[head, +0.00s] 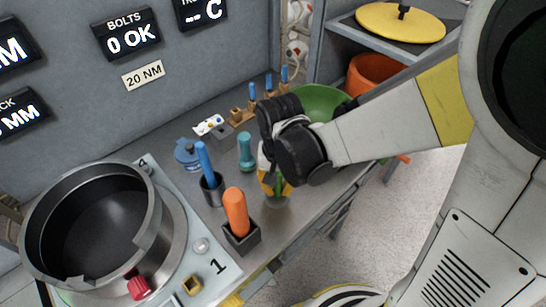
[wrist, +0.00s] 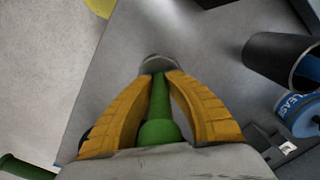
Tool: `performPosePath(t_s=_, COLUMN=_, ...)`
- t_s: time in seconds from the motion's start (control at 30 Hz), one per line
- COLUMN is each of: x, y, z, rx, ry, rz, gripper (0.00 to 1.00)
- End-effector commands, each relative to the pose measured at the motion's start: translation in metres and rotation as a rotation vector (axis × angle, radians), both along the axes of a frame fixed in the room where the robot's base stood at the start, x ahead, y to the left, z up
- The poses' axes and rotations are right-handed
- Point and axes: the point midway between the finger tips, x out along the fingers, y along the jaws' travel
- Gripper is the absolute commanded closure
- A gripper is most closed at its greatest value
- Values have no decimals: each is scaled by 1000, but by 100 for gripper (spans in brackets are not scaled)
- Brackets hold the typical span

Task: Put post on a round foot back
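The post is green with a rounded knob (wrist: 158,132) and a grey round foot (wrist: 160,61), seen between my yellow fingers in the wrist view. My gripper (wrist: 163,78) is closed around its narrow green shaft, with a finger on each side. In the head view my gripper (head: 274,182) is over the near right part of the bench, and the foot (head: 277,201) shows just below the fingers. I cannot tell whether the foot touches the bench top. My wrist hides much of the post in the head view.
An orange handle (head: 235,212) in a dark square holder, a blue handle (head: 204,160) in a dark cup and a teal piece (head: 246,150) stand left of my gripper. A large round pan (head: 90,225) is farther left. A green bowl (head: 318,100) is behind my wrist.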

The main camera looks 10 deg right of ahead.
Motion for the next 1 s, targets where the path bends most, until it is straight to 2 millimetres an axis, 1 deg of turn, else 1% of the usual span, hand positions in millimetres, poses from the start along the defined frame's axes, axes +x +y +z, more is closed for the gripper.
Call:
performPosePath(t_s=0.03, x=0, y=0, z=-1, rx=0, ry=0, rz=0, gripper=73)
performPosePath(t_s=0.07, x=0, y=0, z=0, rx=0, ry=0, rz=0, gripper=64)
performPosePath(t_s=0.37, x=0, y=0, z=1, rx=0, ry=0, rz=0, gripper=63)
performPosePath(t_s=0.47, x=0, y=0, z=7, rx=0, ry=0, rz=0, gripper=63)
performPosePath(t_s=0.57, x=0, y=0, z=24, rx=0, ry=0, rz=0, gripper=63)
performPosePath(t_s=0.8, x=0, y=0, z=80, rx=0, ry=0, rz=0, gripper=63)
performPosePath(t_s=0.9, x=0, y=0, z=99, rx=0, ry=0, rz=0, gripper=63)
performPosePath(t_s=1.0, x=0, y=0, z=112, rx=0, ry=0, rz=0, gripper=63)
